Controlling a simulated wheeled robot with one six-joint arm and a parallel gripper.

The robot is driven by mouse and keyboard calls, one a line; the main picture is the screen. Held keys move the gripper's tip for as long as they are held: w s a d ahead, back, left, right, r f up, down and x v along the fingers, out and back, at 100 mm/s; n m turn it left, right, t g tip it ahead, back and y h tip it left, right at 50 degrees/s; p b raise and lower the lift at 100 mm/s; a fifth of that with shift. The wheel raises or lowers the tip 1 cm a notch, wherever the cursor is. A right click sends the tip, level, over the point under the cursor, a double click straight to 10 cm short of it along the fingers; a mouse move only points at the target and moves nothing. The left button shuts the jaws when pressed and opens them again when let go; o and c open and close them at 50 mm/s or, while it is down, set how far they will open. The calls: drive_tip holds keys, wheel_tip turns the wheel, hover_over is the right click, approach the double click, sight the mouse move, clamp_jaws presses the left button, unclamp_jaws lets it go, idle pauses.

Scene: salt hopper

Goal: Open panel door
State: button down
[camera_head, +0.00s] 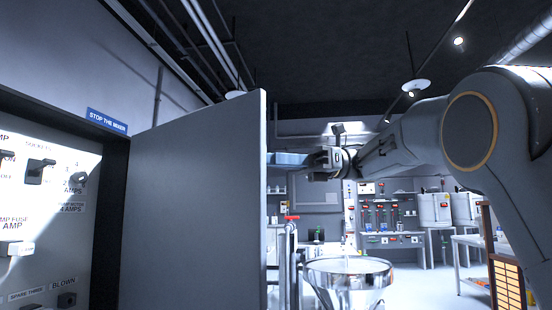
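The grey panel door (195,205) stands swung out from the panel box (60,190) at the left, and the panel's inside face shows. My arm reaches in from the right, and my gripper (290,160) is at the far side of the door's free edge, at the height of its upper part. A light blue part shows between the door edge and my gripper's dark body. The door hides the fingertips, so I cannot tell whether they touch the door or hold anything.
The panel holds switches, fuses and labels, with a blue "STOP THE MIXER" sign (107,121) above. A shiny metal hopper (348,280) stands low in the middle, beside pipes with a red handle (292,218). Benches and tanks (434,209) stand behind. Open floor shows at the right.

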drive_tip(key=shift+w+a+f, duration=0.2)
